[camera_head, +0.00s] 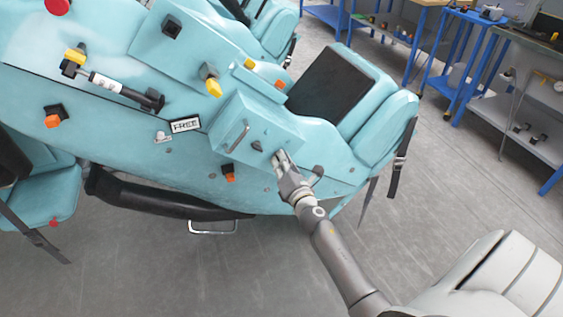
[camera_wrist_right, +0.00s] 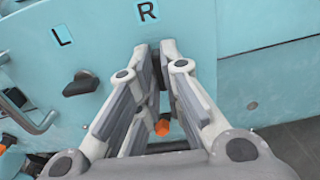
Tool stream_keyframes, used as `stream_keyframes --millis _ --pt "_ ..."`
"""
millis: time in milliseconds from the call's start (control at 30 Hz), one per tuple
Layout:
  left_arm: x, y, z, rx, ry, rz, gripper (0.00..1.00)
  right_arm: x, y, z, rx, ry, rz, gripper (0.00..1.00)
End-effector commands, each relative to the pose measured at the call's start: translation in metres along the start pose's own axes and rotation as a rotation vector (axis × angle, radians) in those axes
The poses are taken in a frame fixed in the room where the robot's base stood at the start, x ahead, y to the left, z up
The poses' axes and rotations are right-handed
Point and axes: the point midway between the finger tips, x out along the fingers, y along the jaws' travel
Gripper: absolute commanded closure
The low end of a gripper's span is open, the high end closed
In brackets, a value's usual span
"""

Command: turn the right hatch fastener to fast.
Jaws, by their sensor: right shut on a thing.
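The hatch (camera_head: 236,115) is a turquoise box on the side of the coaster car. In the right wrist view its face (camera_wrist_right: 215,30) has the labels L (camera_wrist_right: 62,36) and R (camera_wrist_right: 147,12). The left fastener (camera_wrist_right: 80,84) is a dark knob below the L, and it lies about sideways. My right gripper (camera_head: 279,156) is at the lower right of the hatch face. In the right wrist view its fingertips (camera_wrist_right: 155,55) close in just below the R, shut on the right fastener. The fingers hide most of that fastener, so I cannot tell its angle. My left gripper is not in view.
A metal handle (camera_head: 236,137) sticks out on the hatch beside the left fastener. An orange-tipped knob (camera_head: 230,173) is below the hatch. A FREE plate (camera_head: 186,125) is to its left. A seat with straps (camera_head: 385,115) is to the right. Blue workbenches (camera_head: 470,60) stand behind.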

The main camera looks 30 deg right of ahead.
Motion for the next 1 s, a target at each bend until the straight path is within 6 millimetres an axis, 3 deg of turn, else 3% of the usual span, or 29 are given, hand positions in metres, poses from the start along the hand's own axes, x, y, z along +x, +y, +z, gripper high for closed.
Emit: stream_keyframes --millis 367,1000 --pt "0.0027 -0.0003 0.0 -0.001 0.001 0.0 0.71 -0.0002 -0.0007 -0.0005 0.217 0.0 0.001 1.0" --pt "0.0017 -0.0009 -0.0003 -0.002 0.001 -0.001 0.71 -0.0002 -0.0014 -0.0007 0.824 0.0 0.002 1.0"
